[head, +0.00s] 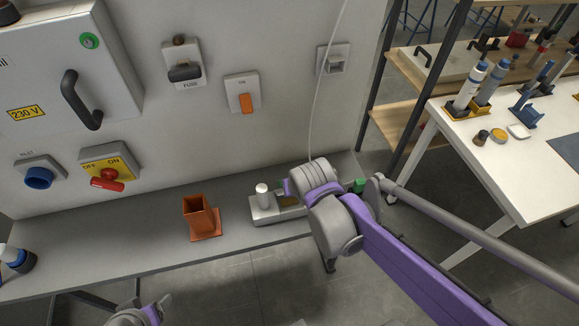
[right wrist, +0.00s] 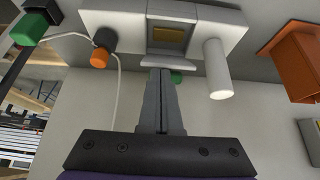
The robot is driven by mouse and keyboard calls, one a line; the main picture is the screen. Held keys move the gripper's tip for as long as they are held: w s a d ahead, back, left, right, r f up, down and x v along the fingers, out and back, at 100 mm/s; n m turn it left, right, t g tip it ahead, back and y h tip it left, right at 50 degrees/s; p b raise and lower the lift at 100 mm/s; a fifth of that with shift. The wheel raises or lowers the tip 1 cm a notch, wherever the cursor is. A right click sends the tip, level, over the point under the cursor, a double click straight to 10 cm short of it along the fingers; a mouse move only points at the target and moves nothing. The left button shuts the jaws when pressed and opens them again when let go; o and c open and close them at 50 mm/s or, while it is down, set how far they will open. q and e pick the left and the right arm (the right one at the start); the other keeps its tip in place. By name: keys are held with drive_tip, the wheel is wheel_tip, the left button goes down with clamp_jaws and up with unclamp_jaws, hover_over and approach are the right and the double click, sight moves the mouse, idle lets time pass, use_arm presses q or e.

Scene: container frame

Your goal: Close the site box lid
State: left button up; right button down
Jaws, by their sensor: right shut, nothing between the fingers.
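A low pale grey box (head: 264,210) with an upright white cylinder (head: 262,190) stands on the bench against the wall. I cannot tell for sure that it is the site box. In the right wrist view, the same box (right wrist: 105,20) shows a recess with a dull yellow face (right wrist: 172,35) and a pale flat flap (right wrist: 170,62), perhaps its lid. My right gripper (right wrist: 160,72) is shut and empty, its tips close to this flap; contact cannot be told. In the head view my right wrist hides the fingers and the box's right part.
An orange open holder (head: 200,218) stands left of the box. A grey 230 V cabinet (head: 60,75) with a black handle hangs on the wall. A thin white cable (head: 326,70) hangs down by my right wrist. A white table (head: 515,170) is at right.

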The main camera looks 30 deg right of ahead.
drive_tip(key=s+f+t+b, duration=0.1)
drive_tip(key=t, duration=0.1)
drive_tip(key=s+f+t+h+b, duration=0.1)
drive_tip(key=f+t, duration=0.1)
drive_tip(key=s+a+f+t+b, duration=0.1)
drive_tip(key=t+b, duration=0.1)
drive_tip(key=shift+s+f+h, duration=0.25)
drive_tip(key=shift+s+h, duration=0.05)
drive_tip(key=shift+s, duration=0.1)
use_arm(q)
wheel_tip(320, 180, down, 6)
drive_tip(key=s+b, duration=0.1)
drive_tip(key=shift+s+f+b, duration=0.2)
drive_tip(key=shift+f+b, duration=0.05)
drive_tip(key=shift+b, duration=0.1)
use_arm(e)
drive_tip(key=shift+s+a+f, duration=0.1)
drive_tip(key=shift+s+f, duration=0.1)
drive_tip(key=shift+f, duration=0.35)
drive_tip(key=shift+s+f, duration=0.15)
drive_tip(key=shift+f, duration=0.4)
